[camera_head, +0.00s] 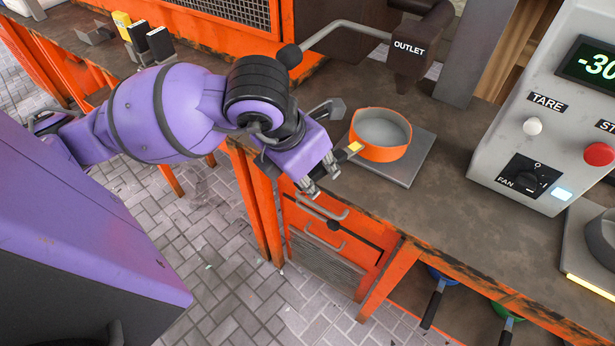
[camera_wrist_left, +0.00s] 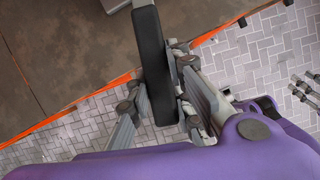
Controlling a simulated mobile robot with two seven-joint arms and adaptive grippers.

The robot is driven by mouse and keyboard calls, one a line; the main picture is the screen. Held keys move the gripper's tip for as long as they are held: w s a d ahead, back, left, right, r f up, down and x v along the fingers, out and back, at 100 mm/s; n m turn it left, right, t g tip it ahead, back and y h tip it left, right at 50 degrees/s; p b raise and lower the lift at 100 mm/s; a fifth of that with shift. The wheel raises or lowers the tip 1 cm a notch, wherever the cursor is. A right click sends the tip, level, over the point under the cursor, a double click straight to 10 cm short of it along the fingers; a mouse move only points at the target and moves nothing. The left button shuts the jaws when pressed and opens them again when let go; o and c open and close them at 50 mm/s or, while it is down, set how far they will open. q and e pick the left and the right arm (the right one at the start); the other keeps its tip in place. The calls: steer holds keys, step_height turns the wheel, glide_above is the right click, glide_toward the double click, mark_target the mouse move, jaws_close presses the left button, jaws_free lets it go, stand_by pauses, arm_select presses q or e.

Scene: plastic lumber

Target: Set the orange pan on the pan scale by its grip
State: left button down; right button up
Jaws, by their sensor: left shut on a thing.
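The orange pan (camera_head: 380,152), with a pale inside, is level at the grey plate of the pan scale (camera_head: 412,168). I cannot tell whether it touches the plate or hangs just above it. A yellow piece (camera_head: 355,148) on its side faces my left gripper (camera_head: 328,172). That gripper is shut on the pan's grip, which is mostly hidden by the fingers in the head view. In the left wrist view the grip (camera_wrist_left: 150,55) is a black bar between the grey fingers (camera_wrist_left: 165,100). My right gripper cannot be made out.
The OUTLET block (camera_head: 408,48) with its bent rod stands behind the pan. A console (camera_head: 540,110) with knobs and a display is at the right. Small yellow and black blocks (camera_head: 145,38) sit at the back left. The bench's front edge runs below my left gripper.

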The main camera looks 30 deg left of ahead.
arm_select(q)
steer(key=w, duration=0.1)
steer(key=w+d, duration=0.1)
steer(key=shift+w, duration=0.4)
steer(key=shift+w+d, duration=0.2)
steer(key=shift+w, duration=0.5)
step_height(320, 180, down, 2)
steer(key=shift+f+b, duration=0.1)
steer(key=shift+b, duration=0.8)
steer(key=shift+f, duration=0.25)
steer(key=shift+s, duration=0.1)
